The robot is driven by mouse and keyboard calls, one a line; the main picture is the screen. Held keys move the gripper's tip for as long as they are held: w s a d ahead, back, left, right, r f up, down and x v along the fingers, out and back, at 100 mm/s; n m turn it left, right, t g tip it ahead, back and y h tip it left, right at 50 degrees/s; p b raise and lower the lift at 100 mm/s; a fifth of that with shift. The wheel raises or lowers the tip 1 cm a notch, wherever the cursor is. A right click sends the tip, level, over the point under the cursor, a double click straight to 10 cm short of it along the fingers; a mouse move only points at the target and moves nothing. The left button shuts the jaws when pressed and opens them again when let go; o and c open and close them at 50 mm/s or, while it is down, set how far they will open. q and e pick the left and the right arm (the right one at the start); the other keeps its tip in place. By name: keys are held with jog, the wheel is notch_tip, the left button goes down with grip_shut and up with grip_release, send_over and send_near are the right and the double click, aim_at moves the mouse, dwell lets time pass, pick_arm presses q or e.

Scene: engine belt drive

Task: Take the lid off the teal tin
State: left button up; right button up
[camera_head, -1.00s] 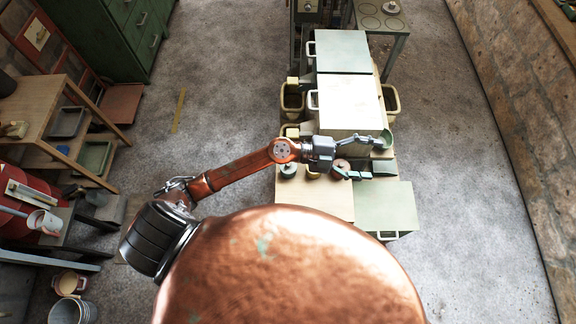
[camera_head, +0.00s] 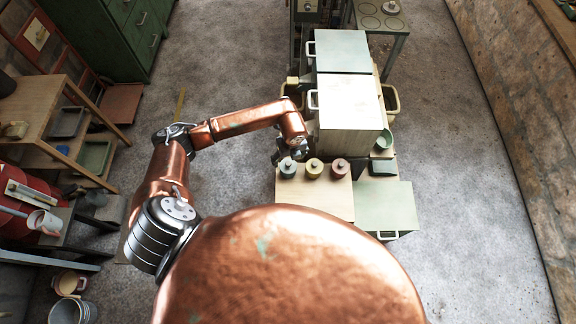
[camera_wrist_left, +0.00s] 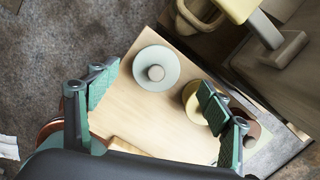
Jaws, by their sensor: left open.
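The teal tin (camera_head: 288,169) stands at the left of a row of three tins on a pale wooden board, with its lid on. In the left wrist view its round pale lid (camera_wrist_left: 165,80) and grey centre knob (camera_wrist_left: 155,73) show from above. My left gripper (camera_head: 290,151) is open just behind and above the teal tin. In the left wrist view its green-padded fingers (camera_wrist_left: 157,88) are spread to either side of the lid, apart from it. The right finger partly covers the yellow tin (camera_wrist_left: 193,103). My right gripper is not in view.
The yellow tin (camera_head: 314,168) and the red tin (camera_head: 340,168) stand close on the right. Behind is a large pale-topped box (camera_head: 350,103). A green bowl (camera_head: 385,138) sits at the back right. The board's front (camera_head: 318,201) is clear.

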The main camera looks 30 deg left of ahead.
aim_at(288, 163)
pick_arm(q)
jog(key=f, duration=0.4)
jog(key=shift+s, duration=0.25)
jog(key=shift+w+a+f, duration=0.1)
jog(key=shift+f, duration=0.2)
jog(key=shift+c, duration=0.4)
jog(key=c, duration=0.8)
